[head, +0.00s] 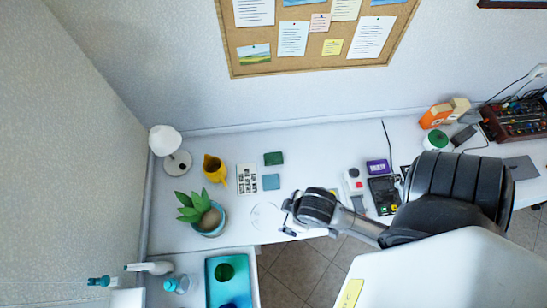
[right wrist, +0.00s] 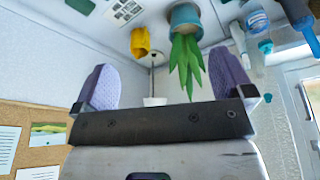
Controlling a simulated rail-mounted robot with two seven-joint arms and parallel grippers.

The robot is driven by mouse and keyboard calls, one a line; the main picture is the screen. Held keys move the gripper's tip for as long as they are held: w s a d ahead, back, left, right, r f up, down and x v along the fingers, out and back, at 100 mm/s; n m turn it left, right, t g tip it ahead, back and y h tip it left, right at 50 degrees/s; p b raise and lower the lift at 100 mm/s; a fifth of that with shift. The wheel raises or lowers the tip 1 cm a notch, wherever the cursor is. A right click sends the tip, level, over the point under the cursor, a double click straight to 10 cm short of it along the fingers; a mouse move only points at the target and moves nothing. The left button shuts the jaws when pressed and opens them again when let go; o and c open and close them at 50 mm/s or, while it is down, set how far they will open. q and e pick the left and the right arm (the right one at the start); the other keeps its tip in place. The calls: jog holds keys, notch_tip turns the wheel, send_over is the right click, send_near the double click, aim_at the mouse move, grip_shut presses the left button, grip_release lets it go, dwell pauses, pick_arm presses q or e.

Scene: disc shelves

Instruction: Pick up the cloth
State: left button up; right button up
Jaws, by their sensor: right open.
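Two small cloth-like squares lie on the white desk in the head view: a dark green one (head: 273,158) and, just below it, a flat blue one (head: 270,182). I cannot tell for sure which is the cloth. My right gripper (head: 287,217) is near the desk's front edge, below and slightly right of both squares, apart from them. In the right wrist view the right gripper (right wrist: 163,68) has its two purple-grey fingers wide apart with nothing between them. My left gripper is not in view.
A clear round dish (head: 265,215) lies beside the right gripper. Small devices (head: 383,194) sit to the right. The desk (head: 320,165) between is clear.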

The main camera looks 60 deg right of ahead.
jog(key=w+f+t+b, duration=0.1)
jog(key=w+f+b, duration=0.1)
jog(key=w+b, duration=0.2)
jog(key=m+h+b, duration=0.2)
jog(key=m+b, duration=0.7)
jog(key=b, duration=1.1)
send_over(274, 157)
notch_tip(274, 157, down, 16)
jog(key=s+d+f+m+g+y+p, duration=0.1)
jog(key=s+d+f+m+y, duration=0.15)
jog(key=d+f+m, duration=0.4)
jog(key=a+f+m, duration=0.1)
jog(key=f+m, duration=0.3)
jog(key=m, duration=0.1)
jog(key=a+f+m+y+b, duration=0.1)
jog(key=a+f+m, duration=0.1)
jog(key=f+m, duration=0.2)
jog(key=a+f+m+y+b, duration=0.1)
jog(key=a+f+m, duration=0.1)
jog(key=f+m, duration=0.3)
jog(key=shift+w+a+m, duration=0.2)
jog(key=shift+w+m, duration=0.2)
jog(key=shift+m, duration=0.15)
jog(key=shift+b+x, duration=1.15)
jog(key=shift+x, duration=1.5)
jog(key=shift+d+f, duration=0.1)
jog(key=shift+d, duration=0.05)
